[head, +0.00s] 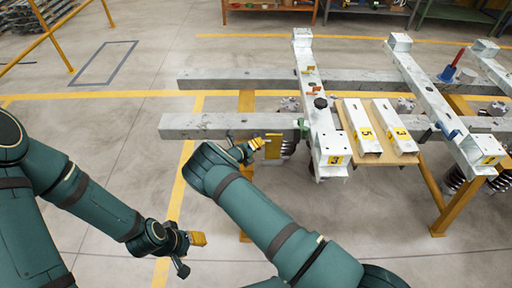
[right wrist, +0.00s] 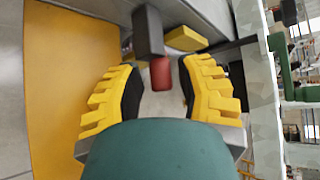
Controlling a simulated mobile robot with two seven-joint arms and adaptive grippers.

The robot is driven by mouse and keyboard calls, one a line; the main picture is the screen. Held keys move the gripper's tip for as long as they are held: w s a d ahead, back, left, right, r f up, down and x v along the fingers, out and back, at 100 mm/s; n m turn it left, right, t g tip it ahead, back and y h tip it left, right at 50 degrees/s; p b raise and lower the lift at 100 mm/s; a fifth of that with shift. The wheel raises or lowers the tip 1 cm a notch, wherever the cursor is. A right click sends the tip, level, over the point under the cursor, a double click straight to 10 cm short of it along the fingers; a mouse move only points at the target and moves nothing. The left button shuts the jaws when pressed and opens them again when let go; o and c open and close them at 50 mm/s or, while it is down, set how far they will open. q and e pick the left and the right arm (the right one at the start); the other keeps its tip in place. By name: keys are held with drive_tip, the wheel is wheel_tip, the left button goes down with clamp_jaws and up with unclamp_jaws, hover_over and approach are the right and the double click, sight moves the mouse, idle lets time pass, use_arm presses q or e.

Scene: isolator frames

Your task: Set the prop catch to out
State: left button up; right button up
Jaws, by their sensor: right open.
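My right gripper (head: 258,146) is at the left end of the frame, beside a yellow plate (head: 273,147) near the lower beam. In the right wrist view it is open (right wrist: 160,88), with a yellow-ribbed finger on each side. A dark lever (right wrist: 148,30) with a red tip (right wrist: 161,74) stands between the fingers, with gaps on both sides; it may be the prop catch. Its in or out setting cannot be told. A yellow block (right wrist: 187,38) lies behind it. My left gripper (head: 197,239) hangs over the floor, away from the frame; its opening is unclear.
The lower grey beam (head: 225,125) and upper beam (head: 235,78) run across the frame. A green part (head: 303,127) and black knob (head: 320,102) sit close by on the crossbeam. A wooden board (head: 368,157) holds two numbered white channels.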

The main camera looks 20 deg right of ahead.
drive_tip(key=shift+w+d+f, duration=0.1)
drive_tip(key=shift+w+d, duration=0.05)
drive_tip(key=shift+d, duration=0.1)
drive_tip(key=shift+c, duration=0.3)
clamp_jaws()
use_arm(q)
drive_tip(key=shift+f, duration=0.15)
use_arm(e)
drive_tip(key=shift+a, duration=0.1)
